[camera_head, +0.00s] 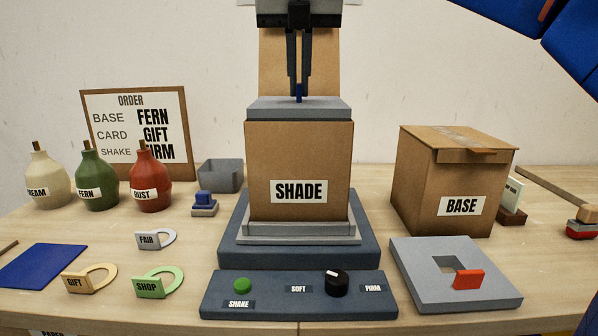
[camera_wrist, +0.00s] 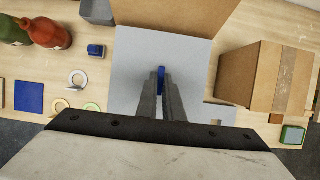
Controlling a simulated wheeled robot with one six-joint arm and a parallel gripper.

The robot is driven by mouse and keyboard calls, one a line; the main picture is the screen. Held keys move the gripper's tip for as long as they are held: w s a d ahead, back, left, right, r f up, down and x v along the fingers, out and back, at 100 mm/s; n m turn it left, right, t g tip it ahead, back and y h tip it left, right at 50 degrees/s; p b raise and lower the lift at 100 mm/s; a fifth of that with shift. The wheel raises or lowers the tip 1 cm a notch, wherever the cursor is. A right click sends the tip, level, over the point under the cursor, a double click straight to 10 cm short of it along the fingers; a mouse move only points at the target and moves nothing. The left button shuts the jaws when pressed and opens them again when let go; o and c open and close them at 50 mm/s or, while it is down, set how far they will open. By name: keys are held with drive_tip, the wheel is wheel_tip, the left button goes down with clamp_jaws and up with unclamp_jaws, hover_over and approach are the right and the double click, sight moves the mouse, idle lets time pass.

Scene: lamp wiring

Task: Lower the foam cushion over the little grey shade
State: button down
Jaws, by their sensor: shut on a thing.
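The grey foam cushion (camera_head: 298,108) lies level at the mouth of the open cardboard box marked SHADE (camera_head: 335,150); its upper part shows above the front rim. I cannot tell how far down inside it reaches. My gripper (camera_head: 298,92) is upright above it, shut on the cushion's small blue tab (camera_head: 298,98). In the wrist view the blue tab (camera_wrist: 161,80) sits between the fingers and the cushion (camera_wrist: 135,65) spreads wide below them. The little grey shade is not visible; the box wall and cushion hide the box's inside.
The SHADE box stands on a grey-blue shaker (camera_head: 290,258) with a green button and black knob. Its lid (camera_head: 270,75) stands open behind. A closed BASE box (camera_head: 420,185) and a grey slab with a square hole and red tab (camera_head: 420,280) are at right. Bottles (camera_head: 97,185) stand left.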

drive_tip(key=shift+f, duration=4.1)
idle(2.4)
drive_tip(key=c, duration=1.4)
unclamp_jaws()
drive_tip(key=shift+c, duration=0.2)
